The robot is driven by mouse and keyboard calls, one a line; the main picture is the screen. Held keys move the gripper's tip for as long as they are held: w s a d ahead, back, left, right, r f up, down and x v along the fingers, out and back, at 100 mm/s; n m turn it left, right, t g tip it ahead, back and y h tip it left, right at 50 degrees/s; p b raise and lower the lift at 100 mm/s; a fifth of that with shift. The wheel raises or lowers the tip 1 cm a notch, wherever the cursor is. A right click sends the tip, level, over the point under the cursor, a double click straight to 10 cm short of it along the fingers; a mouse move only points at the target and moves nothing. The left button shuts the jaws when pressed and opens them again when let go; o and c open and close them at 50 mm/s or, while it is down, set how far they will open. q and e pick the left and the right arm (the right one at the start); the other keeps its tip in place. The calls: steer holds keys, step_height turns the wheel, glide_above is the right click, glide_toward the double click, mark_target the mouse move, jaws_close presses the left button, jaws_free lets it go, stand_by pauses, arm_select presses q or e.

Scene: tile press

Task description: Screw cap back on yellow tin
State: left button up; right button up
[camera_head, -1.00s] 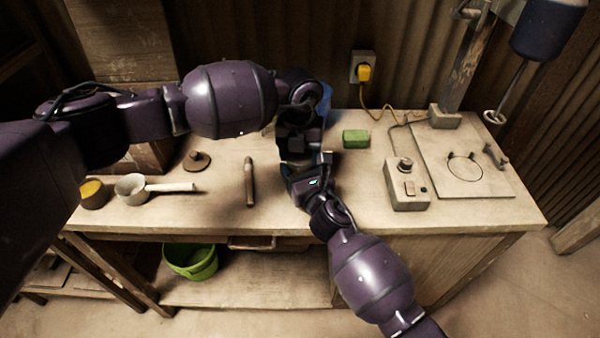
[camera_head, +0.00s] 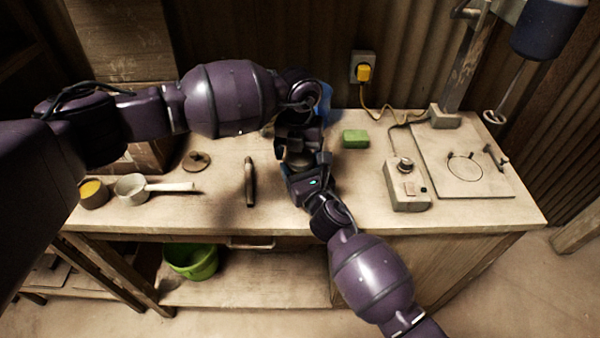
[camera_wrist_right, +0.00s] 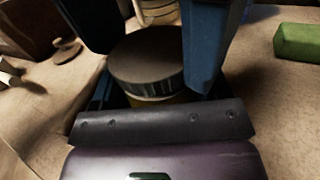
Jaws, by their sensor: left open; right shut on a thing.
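The yellow tin (camera_wrist_right: 152,101) shows as a thin yellow band in the right wrist view, under a dark round cap (camera_wrist_right: 147,66) with a ribbed edge. The cap sits on top of the tin and looks level; how tightly it is seated I cannot tell. My right gripper (camera_head: 300,170) is shut on the tin low down, its fingers mostly hidden. My left gripper (camera_head: 297,140) is open above, its blue fingers (camera_wrist_right: 150,60) on either side of the cap with a gap visible. In the head view the cap (camera_head: 298,159) shows only partly between the grippers.
A green block (camera_head: 355,139) lies to the right, beside a control box (camera_head: 407,186) with a cable. A dark tool (camera_head: 249,182), a round lid (camera_head: 196,161), a handled pan (camera_head: 131,190) and a small pot (camera_head: 93,195) are on the left. The bench front between them is clear.

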arm_select(q)
steer(key=r, duration=0.4)
steer(key=shift+s+d+r, duration=0.1)
steer(key=shift+d+r, duration=0.15)
steer(key=shift+a, duration=0.1)
steer(key=shift+c, duration=0.3)
steer(key=shift+r+n, duration=1.1)
steer(key=shift+r, duration=0.65)
steer(key=shift+f, duration=4.05)
steer(key=shift+c, duration=0.3)
steer(key=c, duration=0.9)
steer(key=o, duration=1)
